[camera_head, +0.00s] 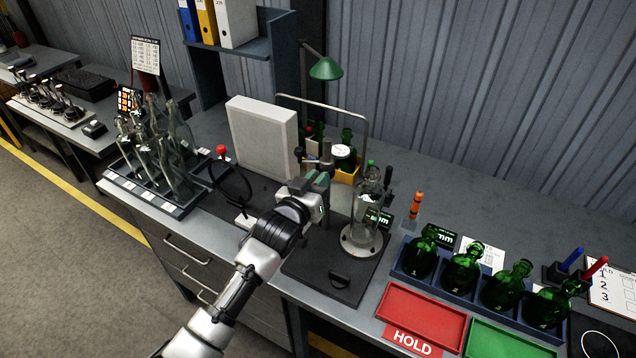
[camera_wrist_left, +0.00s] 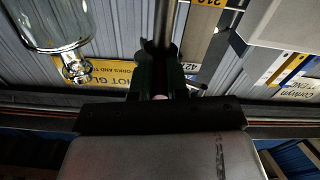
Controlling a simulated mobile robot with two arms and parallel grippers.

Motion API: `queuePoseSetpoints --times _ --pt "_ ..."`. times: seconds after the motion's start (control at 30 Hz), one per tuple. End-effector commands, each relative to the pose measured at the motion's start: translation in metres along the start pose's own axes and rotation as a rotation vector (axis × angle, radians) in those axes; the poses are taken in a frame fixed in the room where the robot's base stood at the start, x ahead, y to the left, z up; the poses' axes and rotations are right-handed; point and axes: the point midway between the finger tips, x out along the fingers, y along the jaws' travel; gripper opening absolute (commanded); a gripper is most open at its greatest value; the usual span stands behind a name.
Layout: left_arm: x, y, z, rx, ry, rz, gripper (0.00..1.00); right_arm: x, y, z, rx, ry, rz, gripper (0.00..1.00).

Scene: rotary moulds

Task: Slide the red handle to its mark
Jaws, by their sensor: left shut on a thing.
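My left gripper (camera_head: 318,182) is at the gauge stand in the middle of the bench, beside the clear bottle (camera_head: 367,208). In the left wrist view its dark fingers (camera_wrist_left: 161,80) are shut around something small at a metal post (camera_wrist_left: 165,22). A small reddish bit, the red handle (camera_wrist_left: 160,97), shows between the fingers; the rest of it is hidden. The handle's mark cannot be made out. The clear bottle stands upright on a round metal base (camera_head: 362,242), and a bottle also shows in the left wrist view (camera_wrist_left: 52,22). My right gripper is not in view.
A white panel (camera_head: 262,138) stands behind my arm. A red knob (camera_head: 221,151) on a stand is to the left, near a rack of clear bottles (camera_head: 160,150). Green bottles (camera_head: 462,270) in a blue tray, a red HOLD tray (camera_head: 420,318) and a green tray (camera_head: 500,342) are at right.

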Motion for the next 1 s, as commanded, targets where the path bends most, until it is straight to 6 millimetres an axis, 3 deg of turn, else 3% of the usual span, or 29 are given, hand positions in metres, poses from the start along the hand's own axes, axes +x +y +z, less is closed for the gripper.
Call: queuePoseSetpoints --times 0.13,0.17,0.3,0.67,1.0 --pt "0.000 0.000 0.000 0.000 0.004 0.001 0.00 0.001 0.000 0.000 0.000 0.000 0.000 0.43" --pt "0.000 0.000 0.000 0.000 0.003 0.001 0.19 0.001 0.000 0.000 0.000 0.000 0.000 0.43" --pt "0.000 0.000 0.001 0.000 0.001 0.000 0.40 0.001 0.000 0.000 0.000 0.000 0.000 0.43" --pt "-0.004 -0.001 0.003 0.000 -0.001 0.000 0.40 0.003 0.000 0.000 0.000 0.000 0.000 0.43" --pt "-0.056 -0.001 0.005 0.000 -0.001 0.000 0.40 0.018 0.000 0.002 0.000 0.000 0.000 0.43"
